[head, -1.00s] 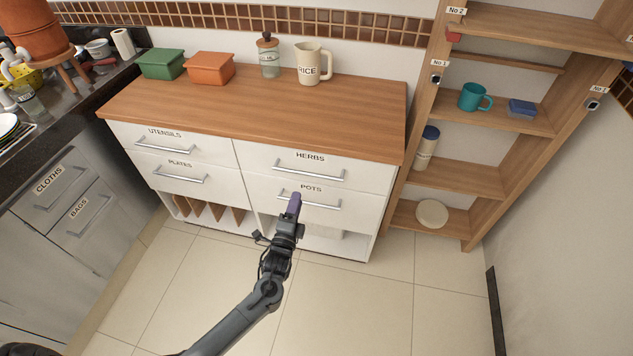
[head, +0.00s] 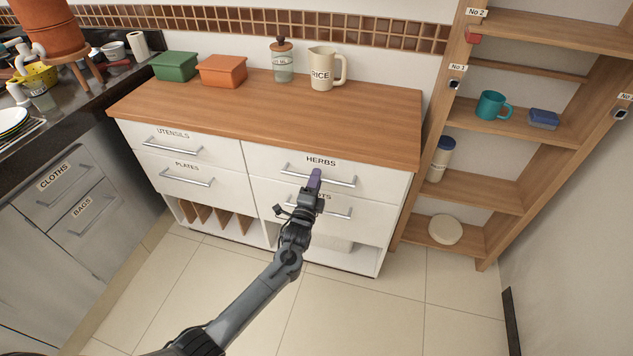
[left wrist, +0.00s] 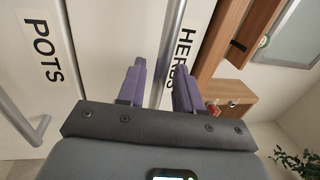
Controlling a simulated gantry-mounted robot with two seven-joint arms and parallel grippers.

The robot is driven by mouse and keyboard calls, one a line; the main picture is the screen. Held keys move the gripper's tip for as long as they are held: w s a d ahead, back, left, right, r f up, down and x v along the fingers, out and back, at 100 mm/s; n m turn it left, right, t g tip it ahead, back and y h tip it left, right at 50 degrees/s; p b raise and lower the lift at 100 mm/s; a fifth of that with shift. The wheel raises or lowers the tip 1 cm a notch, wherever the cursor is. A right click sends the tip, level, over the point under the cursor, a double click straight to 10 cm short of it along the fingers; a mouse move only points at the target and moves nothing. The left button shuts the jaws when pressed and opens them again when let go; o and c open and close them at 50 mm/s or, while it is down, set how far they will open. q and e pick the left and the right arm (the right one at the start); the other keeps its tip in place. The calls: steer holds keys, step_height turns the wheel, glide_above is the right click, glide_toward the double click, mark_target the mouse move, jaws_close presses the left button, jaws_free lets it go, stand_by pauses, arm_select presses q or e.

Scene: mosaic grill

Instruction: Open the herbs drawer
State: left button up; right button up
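The herbs drawer (head: 377,183) is the upper right drawer of the white cabinet, labelled HERBS, and its front is flush and closed. Its long metal handle (head: 338,182) runs across the front. My left gripper (head: 315,176), with purple fingers, is at the middle of this handle and hides part of it. In the left wrist view the two fingers (left wrist: 159,84) are apart, and the herbs handle (left wrist: 172,40) passes through the gap between them. Whether the fingers touch it cannot be told. My right gripper is not in view.
The pots drawer (head: 372,217) and its handle lie just below my left gripper. The wooden countertop (head: 250,108) overhangs the drawers. A wooden shelf unit (head: 474,188) stands close on the right. The tiled floor (head: 400,310) in front is clear.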

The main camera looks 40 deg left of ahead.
arm_select(q)
steer(key=shift+w+a+r, duration=0.1)
steer(key=shift+w+a, duration=0.1)
steer(key=shift+w, duration=0.15)
jaws_close()
steer(key=shift+d, duration=0.1)
